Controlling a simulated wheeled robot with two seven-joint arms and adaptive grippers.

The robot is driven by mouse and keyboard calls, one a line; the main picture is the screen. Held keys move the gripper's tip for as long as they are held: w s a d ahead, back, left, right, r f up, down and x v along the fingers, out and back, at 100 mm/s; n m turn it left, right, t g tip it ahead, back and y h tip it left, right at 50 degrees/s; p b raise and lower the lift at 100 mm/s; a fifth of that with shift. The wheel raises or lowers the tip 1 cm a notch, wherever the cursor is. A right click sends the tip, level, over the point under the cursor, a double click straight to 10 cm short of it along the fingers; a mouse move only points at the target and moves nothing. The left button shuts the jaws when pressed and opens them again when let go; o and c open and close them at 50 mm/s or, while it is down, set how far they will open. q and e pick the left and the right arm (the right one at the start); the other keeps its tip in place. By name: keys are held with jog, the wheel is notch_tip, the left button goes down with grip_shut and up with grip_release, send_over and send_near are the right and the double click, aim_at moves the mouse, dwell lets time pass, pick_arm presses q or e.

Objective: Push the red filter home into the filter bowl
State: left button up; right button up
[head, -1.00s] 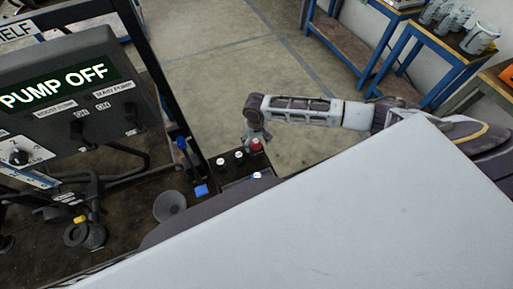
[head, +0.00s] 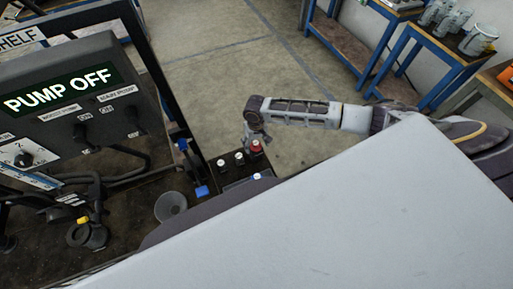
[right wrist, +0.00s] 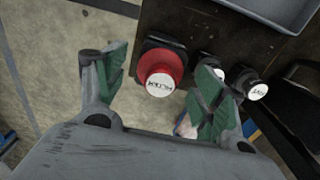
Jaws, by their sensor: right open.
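The red filter (head: 256,147) stands at the right end of a short row of capped parts in the head view. In the right wrist view the red filter (right wrist: 160,66) shows a round red body and a white lettered cap. A dark square collar lies behind it; I cannot tell whether this is the filter bowl or how deep the filter sits. My right gripper (head: 257,137) is just above the filter. In the right wrist view my right gripper (right wrist: 162,72) is open, its green-padded fingers on either side of the filter, apart from it. My left gripper is out of view.
White-capped dark parts (right wrist: 256,91) stand close to the right finger. A pump panel (head: 72,90) reads PUMP OFF at the left. A grey funnel (head: 171,207) and a blue-handled part (head: 202,191) are nearby. A large pale surface (head: 330,220) hides the lower right.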

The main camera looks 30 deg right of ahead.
jog(key=shift+p, duration=0.6)
dwell(0.6)
jog(key=shift+c, duration=0.3)
jog(key=shift+s, duration=0.1)
grip_shut()
jog(key=shift+r+p, duration=2.05)
jog(key=shift+p, duration=0.55)
jog(key=shift+r+p, duration=0.3)
jog(key=shift+r, duration=0.7)
jog(key=shift+r, duration=2.8)
